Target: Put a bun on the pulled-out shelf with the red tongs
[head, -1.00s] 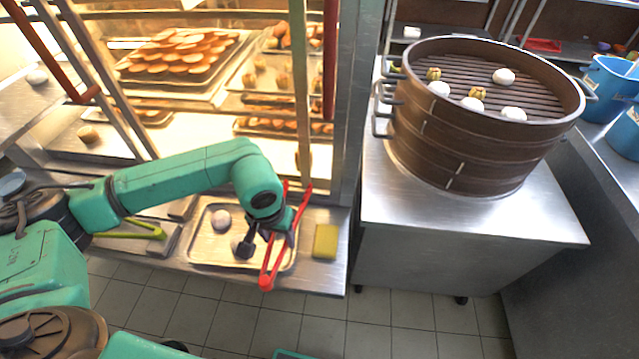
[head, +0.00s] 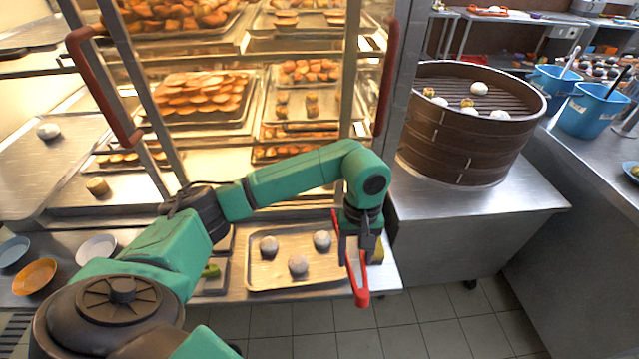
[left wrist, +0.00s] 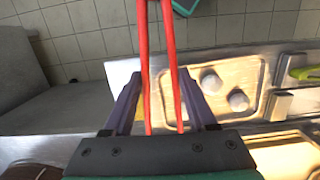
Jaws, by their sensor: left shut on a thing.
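My left gripper (head: 361,238) is shut on the red tongs (head: 361,288), which hang down at the right end of the metal tray. The tongs also show between the gripper's fingers in the left wrist view (left wrist: 168,60). I see no bun between their arms; their tips are outside the wrist view. Three whitish buns (head: 298,264) lie on the tray (head: 270,283), left of the tongs. A metal shelf (head: 50,165) juts out at the left of the lit cabinet, with one white bun (head: 48,131) on it. My right gripper is not in view.
A round brown steamer (head: 455,140) with buns stands on a steel stand at the right. A yellow sponge (head: 378,252) is partly hidden behind my left gripper. Red-handled glass doors (head: 390,80) stand close to my arm. Plates (head: 36,277) lie at the lower left.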

